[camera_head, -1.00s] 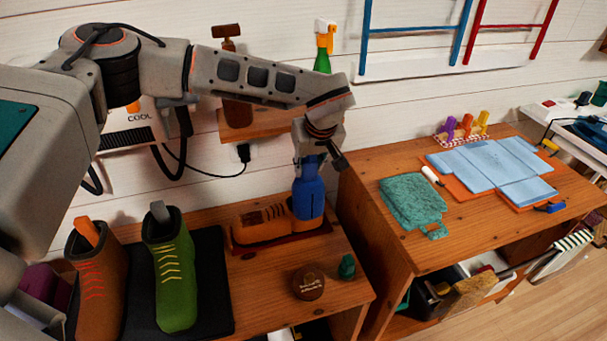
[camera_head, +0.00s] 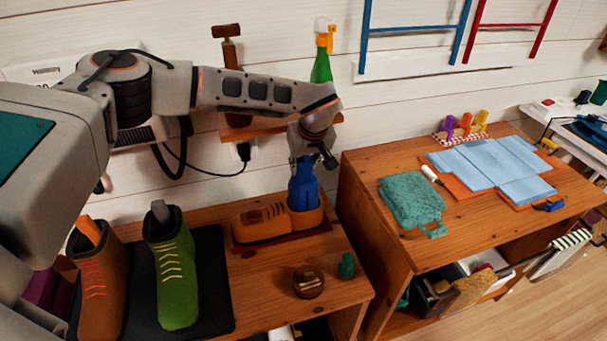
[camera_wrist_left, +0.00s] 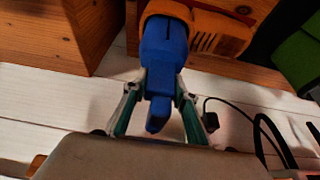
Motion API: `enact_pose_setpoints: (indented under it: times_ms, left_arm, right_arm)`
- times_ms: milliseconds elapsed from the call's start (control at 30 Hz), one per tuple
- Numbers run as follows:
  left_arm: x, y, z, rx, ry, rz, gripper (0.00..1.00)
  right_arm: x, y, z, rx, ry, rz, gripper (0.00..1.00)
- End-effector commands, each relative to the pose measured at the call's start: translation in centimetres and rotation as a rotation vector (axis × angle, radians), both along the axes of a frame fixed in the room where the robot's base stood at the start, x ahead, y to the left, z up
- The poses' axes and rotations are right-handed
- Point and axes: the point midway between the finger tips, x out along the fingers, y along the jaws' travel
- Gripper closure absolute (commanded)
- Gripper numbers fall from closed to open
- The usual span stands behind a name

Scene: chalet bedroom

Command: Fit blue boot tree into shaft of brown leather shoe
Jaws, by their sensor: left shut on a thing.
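The blue boot tree (camera_head: 303,190) is upright at the shaft end of the brown leather shoe (camera_head: 262,222), which sits on a dark red mat on the wooden bench. The tree's lower end is hidden inside the shaft opening, and the rim shows around it. My left gripper (camera_head: 304,162) is above the shoe, shut on the top of the tree. In the left wrist view the two fingers (camera_wrist_left: 161,82) hold the blue tree (camera_wrist_left: 163,45) from both sides, and its far end goes into the orange-brown shaft (camera_wrist_left: 168,10). How deep it sits is hidden. My right gripper is not in view.
A brown boot (camera_head: 100,280) and a green boot (camera_head: 172,270) stand left, the green one on a black mat. A round tin (camera_head: 308,282) and a small green item (camera_head: 347,265) lie in front. A higher wooden desk (camera_head: 385,240) stands close on the right.

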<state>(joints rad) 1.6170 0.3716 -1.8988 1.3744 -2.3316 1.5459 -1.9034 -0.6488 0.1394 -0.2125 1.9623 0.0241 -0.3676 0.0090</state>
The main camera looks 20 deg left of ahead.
Motion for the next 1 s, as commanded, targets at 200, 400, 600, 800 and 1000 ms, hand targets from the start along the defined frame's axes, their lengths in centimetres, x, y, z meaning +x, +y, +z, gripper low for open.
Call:
enact_pose_setpoints:
  times_ms: [200, 400, 600, 800, 1000]
  left_arm:
    - [-0.1, 0.0, -2.6, 0.0, 0.002, 0.0, 1.0]
    - [0.1, 0.0, -3.2, 0.0, -0.003, -0.001, 1.0]
    - [0.0, 0.0, -3.5, 0.0, -0.001, 0.0, 1.0]
    - [0.0, 0.0, -3.6, 0.0, 0.0, 0.0, 0.56]
    - [0.0, 0.0, -3.6, 0.0, 0.0, 0.0, 0.56]
  right_arm:
    - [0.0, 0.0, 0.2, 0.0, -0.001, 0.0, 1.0]
    - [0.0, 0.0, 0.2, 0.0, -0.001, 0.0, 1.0]
    - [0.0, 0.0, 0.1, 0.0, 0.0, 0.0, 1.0]
    - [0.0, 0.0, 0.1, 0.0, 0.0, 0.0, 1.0]
    - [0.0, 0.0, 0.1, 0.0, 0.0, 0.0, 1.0]
